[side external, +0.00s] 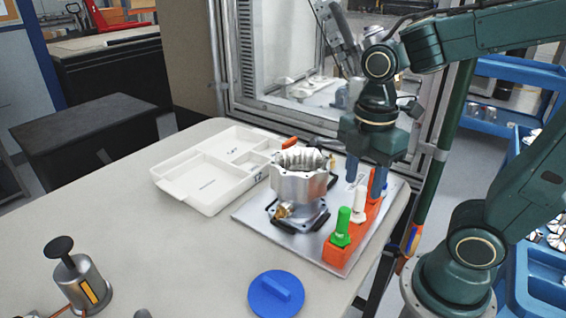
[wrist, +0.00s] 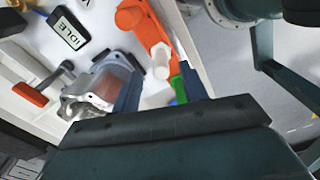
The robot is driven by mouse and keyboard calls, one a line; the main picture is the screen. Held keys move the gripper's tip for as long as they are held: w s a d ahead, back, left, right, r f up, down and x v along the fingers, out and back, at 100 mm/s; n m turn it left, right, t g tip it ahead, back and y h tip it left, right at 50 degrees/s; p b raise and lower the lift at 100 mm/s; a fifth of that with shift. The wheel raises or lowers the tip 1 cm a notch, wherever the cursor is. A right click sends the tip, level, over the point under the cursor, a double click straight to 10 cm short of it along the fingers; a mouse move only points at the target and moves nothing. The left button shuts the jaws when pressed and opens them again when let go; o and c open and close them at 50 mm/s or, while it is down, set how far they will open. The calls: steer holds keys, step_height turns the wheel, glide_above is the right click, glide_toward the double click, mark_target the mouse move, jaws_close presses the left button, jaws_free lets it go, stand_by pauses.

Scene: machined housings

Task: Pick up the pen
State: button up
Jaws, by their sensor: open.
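I cannot clearly make out which item is the pen. An orange holder (side external: 345,255) at the table's right side carries an upright green item (side external: 342,228) and a white item (side external: 359,204). My gripper (side external: 364,188) is open, pointing down over the holder's far end, with a finger partly hiding that end. In the wrist view my gripper (wrist: 160,70) has its fingers apart. The white item (wrist: 161,66) and the orange holder (wrist: 145,25) show between and beyond them. The green item (wrist: 179,88) is near the right finger. Nothing is visibly held.
A machined metal housing (side external: 299,185) stands on a metal plate (side external: 259,231), left of the holder. A white compartment tray (side external: 190,196) lies further left. A blue lid (side external: 276,296) and a metal dispenser (side external: 80,285) are at the front. The left-middle table is clear.

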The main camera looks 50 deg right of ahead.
mark_target(357, 213)
steer(key=shift+f, duration=2.5)
jaws_close()
